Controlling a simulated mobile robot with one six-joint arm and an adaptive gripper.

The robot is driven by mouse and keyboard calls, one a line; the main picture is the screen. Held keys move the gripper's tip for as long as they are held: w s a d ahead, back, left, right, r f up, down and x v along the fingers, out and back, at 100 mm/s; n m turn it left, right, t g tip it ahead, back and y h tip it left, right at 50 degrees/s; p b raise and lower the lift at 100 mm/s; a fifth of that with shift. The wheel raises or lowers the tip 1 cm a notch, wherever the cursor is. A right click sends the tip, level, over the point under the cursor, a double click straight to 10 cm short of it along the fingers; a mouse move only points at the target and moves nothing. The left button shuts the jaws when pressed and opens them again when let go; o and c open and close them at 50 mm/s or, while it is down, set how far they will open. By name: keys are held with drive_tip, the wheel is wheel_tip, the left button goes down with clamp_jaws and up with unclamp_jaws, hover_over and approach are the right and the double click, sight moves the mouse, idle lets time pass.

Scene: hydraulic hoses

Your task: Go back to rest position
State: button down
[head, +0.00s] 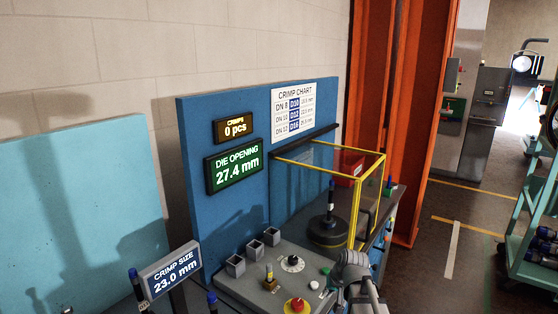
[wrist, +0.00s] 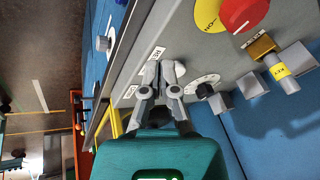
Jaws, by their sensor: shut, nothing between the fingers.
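My gripper (head: 358,262) shows at the bottom right of the grey control panel (head: 255,294) in the head view, partly cut off by the lower edge. In the wrist view my gripper (wrist: 160,72) has its two grey fingers together with nothing between them. The fingertips are over the panel face, near a white label and the round dial (wrist: 203,86). I cannot tell whether they touch the panel.
The panel carries a red stop button (head: 297,305), a key switch (head: 269,278) and small grey square cups (head: 254,249). A yellow guard frame (head: 352,215) stands behind. An orange post (head: 412,120) rises at right. A trolley (head: 530,235) stands far right, with open floor before it.

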drive_tip(key=s+d+f+n+g+h, duration=0.1)
drive_tip(key=s+g+h, duration=0.1)
drive_tip(key=s, duration=1.2)
drive_tip(key=shift+s+d+f+g+h, duration=0.2)
drive_tip(key=shift+s+f+g+h, duration=0.15)
drive_tip(key=shift+g, duration=0.45)
